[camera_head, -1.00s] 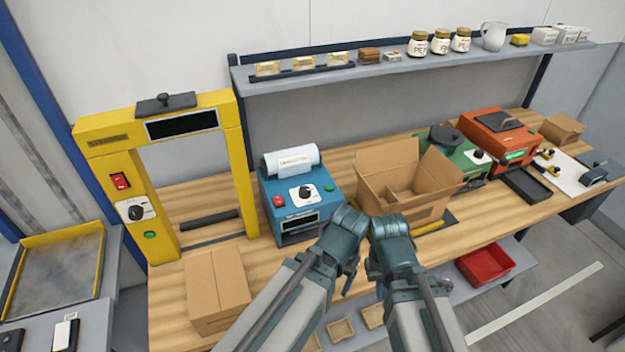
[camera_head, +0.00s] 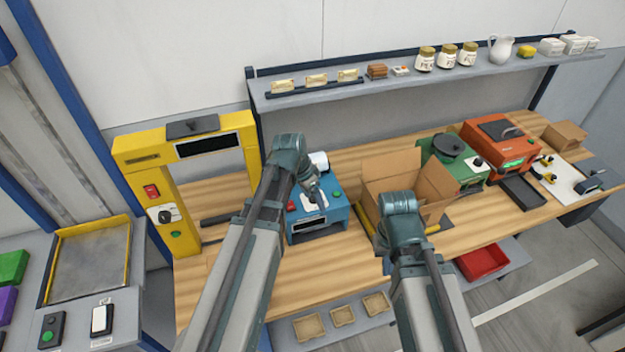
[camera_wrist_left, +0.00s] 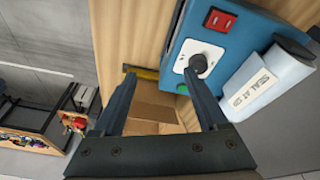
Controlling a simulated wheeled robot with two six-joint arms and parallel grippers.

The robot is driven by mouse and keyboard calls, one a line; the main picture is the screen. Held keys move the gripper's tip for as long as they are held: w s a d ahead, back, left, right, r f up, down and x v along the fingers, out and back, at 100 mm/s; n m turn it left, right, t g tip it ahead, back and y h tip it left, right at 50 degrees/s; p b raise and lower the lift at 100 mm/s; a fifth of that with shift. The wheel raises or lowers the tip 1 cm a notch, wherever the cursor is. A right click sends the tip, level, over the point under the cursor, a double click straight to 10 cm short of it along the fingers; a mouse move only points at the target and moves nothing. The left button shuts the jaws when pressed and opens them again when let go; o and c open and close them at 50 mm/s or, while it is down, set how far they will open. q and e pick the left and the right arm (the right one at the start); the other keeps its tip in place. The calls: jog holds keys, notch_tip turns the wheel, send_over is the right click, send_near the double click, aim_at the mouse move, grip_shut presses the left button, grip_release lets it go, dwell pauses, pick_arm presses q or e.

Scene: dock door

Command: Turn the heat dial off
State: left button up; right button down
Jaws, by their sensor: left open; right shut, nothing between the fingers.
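The blue machine (camera_head: 335,215) stands on the wooden bench with a red switch, a green button and a dark dial on a white plate. In the left wrist view the dial (camera_wrist_left: 198,64) shows clearly, its knob beside the right-hand finger; contact cannot be told. My left gripper (camera_head: 317,192) is over the front of this machine and hides the dial in the head view. In the left wrist view its fingers (camera_wrist_left: 159,75) are apart with nothing gripped. My right gripper (camera_head: 386,264) is mostly hidden behind its own arm, low at the bench front, shut and empty.
The yellow frame machine (camera_head: 185,225) with its own dial (camera_head: 165,214) stands left. An open cardboard box (camera_head: 440,185) stands right of the blue machine, then the green (camera_head: 455,165) and orange (camera_head: 500,145) machines. A shelf (camera_head: 420,78) runs above. Bare bench lies in front.

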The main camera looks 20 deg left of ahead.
aim_at(312, 196)
notch_tip(312, 196, up, 4)
jog(key=p, duration=0.2)
pick_arm(q)
jog(key=w+a+r+m+t, duration=0.1)
jog(key=w+a+r, duration=0.3)
jog(key=a+r, duration=0.15)
jog(key=b+x, duration=1.2)
jog(key=x, duration=0.2)
jog(key=shift+w+d+f+b, duration=0.1)
jog(key=shift+w+f+b, duration=0.1)
jog(key=shift+b, duration=0.1)
pick_arm(e)
notch_tip(312, 196, down, 13)
pick_arm(q)
jog(key=shift+r+h, duration=0.1)
jog(key=shift+h, duration=0.2)
pick_arm(e)
jog(key=shift+r, duration=0.15)
pick_arm(q)
grip_shut()
